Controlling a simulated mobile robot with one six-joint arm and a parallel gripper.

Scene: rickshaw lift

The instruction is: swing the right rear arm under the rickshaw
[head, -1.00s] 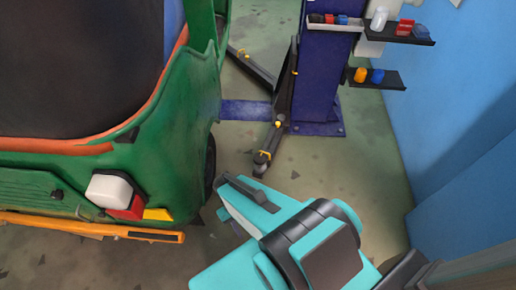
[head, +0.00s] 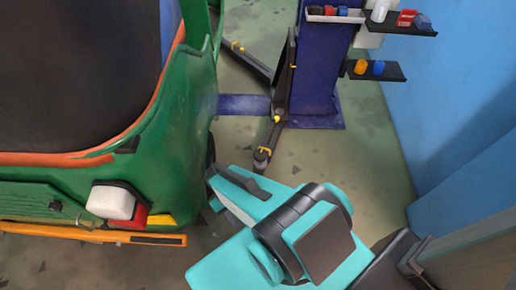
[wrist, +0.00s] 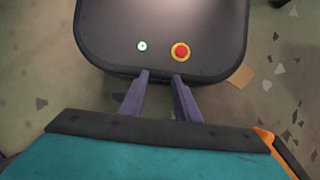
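The green rickshaw (head: 180,130) stands at the left in the head view, its rear towards me. The near lift arm, which I take as the right rear arm (head: 268,138), is black with yellow parts. It reaches from the blue post (head: 308,75) towards me, and its pad end lies on the floor side right of the rickshaw, not under it. My turquoise wrist is in front of that pad, close to the rickshaw's rear corner; the fingers are hidden there. In the wrist view my gripper (wrist: 160,78) has its two fingers apart, with nothing seen between them.
A second lift arm (head: 248,62) points from the post towards the rickshaw's far side. Shelves with small coloured items (head: 374,70) stick out right of the post. A blue wall (head: 460,90) bounds the right. Bare floor (head: 345,145) lies between the post and my arm.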

